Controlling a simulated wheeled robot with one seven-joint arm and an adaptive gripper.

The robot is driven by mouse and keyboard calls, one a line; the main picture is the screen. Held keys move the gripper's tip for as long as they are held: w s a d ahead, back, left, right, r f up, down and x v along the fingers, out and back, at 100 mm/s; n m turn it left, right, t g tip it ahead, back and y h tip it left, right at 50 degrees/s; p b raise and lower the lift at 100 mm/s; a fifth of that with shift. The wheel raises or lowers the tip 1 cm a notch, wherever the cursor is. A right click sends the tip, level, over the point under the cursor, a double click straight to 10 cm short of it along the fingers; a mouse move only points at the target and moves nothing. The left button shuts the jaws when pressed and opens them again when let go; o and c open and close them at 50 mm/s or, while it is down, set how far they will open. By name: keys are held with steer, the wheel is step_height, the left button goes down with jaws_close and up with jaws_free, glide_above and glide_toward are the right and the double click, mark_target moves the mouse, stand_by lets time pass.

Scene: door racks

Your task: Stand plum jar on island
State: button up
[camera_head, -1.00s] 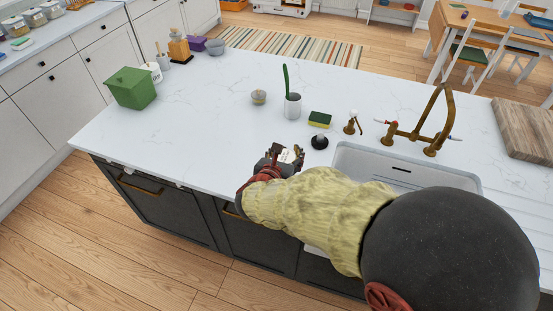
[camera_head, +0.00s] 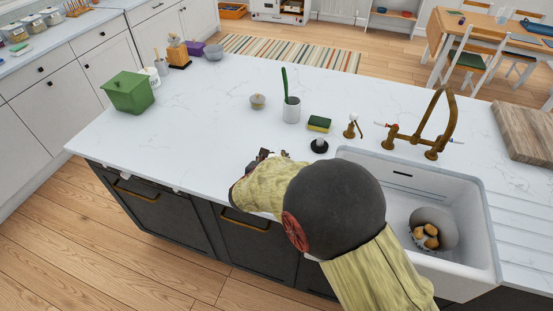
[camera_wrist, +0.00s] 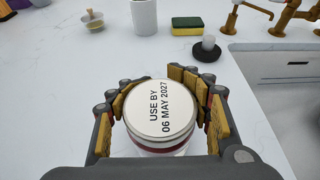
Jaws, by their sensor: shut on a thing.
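My gripper (camera_wrist: 165,115) is shut on a jar (camera_wrist: 160,108) in the wrist view. The jar has a white lid printed "USE BY 06 MAY 2027" and a dark red band below it, and it looks upright. The white marble island (camera_head: 200,125) lies under and beyond the jar. Whether the jar's base touches the top cannot be told. In the head view my gripper (camera_head: 268,156) is at the island's front edge, left of the sink, and my arm hides the jar.
A black-based stopper (camera_head: 319,145), a sponge (camera_head: 319,124), a white cup (camera_head: 291,110) and a small bowl (camera_head: 257,101) stand beyond my gripper. The sink (camera_head: 465,255) holds a pot. A green box (camera_head: 129,92) stands at the left; the island between is clear.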

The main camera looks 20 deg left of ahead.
steer(key=shift+f, duration=0.15)
steer(key=shift+f, duration=0.2)
steer(key=o, duration=1.8)
steer(key=shift+c, duration=0.2)
steer(key=shift+r, duration=0.25)
steer(key=d+p+v, duration=0.1)
steer(key=v, duration=1.1)
steer(key=shift+a+p, duration=0.4)
steer(key=shift+a, duration=0.05)
steer(key=shift+f, duration=0.1)
